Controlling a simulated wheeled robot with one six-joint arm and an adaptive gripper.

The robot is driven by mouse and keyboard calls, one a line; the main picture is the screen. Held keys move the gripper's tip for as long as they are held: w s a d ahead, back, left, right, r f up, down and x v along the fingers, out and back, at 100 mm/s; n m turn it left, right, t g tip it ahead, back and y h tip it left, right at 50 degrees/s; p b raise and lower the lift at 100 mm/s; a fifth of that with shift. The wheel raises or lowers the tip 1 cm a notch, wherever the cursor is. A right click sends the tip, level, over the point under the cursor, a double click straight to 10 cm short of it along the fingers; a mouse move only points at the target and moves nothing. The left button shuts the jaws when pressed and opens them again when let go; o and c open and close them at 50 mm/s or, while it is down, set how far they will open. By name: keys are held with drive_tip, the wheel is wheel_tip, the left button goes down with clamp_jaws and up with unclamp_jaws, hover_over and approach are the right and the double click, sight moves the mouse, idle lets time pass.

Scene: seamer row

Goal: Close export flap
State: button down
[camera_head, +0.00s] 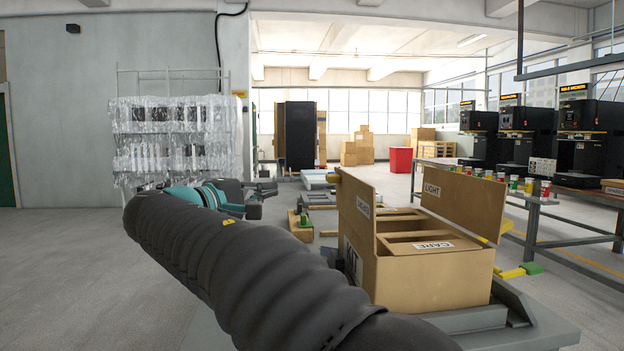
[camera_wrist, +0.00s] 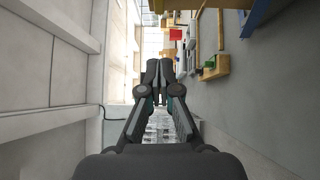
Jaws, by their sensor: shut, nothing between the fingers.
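An open cardboard carton (camera_head: 435,283) sits on a grey bench at the centre right of the head view. A lower panel with a CARE label (camera_head: 433,246) lies across the near part of the opening. No flap reads EXPORT, so I cannot tell which one that is. My gripper (camera_head: 268,188) is left of the carton, beyond it and apart from it. In the wrist view my gripper (camera_wrist: 158,68) has its fingers together and empty; the carton's flaps are not clear there.
A rack of plastic-wrapped goods (camera_head: 175,135) stands against the left wall. A table with small cups (camera_head: 515,184) and black machines (camera_head: 527,130) is on the right. The floor at left is clear.

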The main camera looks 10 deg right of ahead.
sight(344, 201)
drive_tip(key=s+d+x, duration=0.1)
drive_tip(key=x, duration=1.2)
drive_tip(key=shift+s+d+p, duration=0.25)
drive_tip(key=shift+d+p, duration=0.1)
drive_tip(key=shift+d, duration=0.05)
drive_tip(key=shift+a+r, duration=0.1)
drive_tip(key=shift+r, duration=0.1)
